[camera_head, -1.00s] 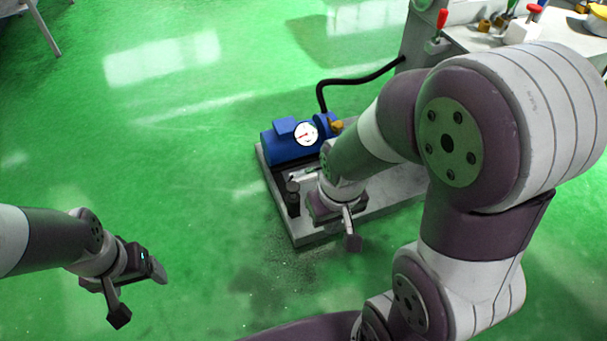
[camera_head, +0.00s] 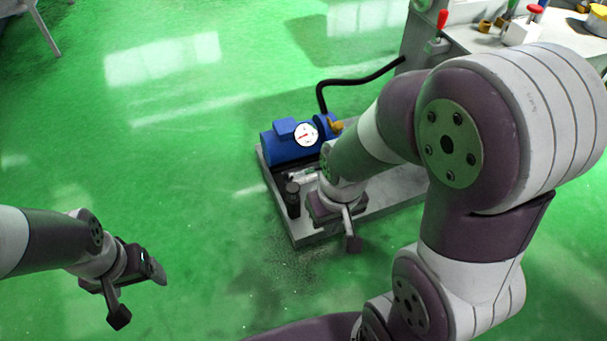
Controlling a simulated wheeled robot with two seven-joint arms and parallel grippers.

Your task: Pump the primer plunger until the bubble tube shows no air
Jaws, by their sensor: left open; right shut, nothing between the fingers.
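A pump unit with a blue motor (camera_head: 290,148) and a round white gauge (camera_head: 305,134) stands on a grey base plate (camera_head: 312,236). A short dark upright cylinder (camera_head: 292,198) stands near the plate's front left; I cannot tell whether it is the primer plunger. A small pale part (camera_head: 302,175) lies behind it, perhaps the bubble tube; any air in it is too small to see. My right gripper (camera_head: 352,243) is shut and empty, just right of the dark cylinder over the plate. My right forearm hides part of the unit. My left gripper (camera_head: 140,294) is open and empty, far left of the plate.
A black hose (camera_head: 362,80) runs from the pump to the machine at the upper right. A red-handled lever (camera_head: 441,20) and a grey worktop (camera_head: 470,40) with small parts are there. The green floor (camera_head: 170,150) is clear left of the pump.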

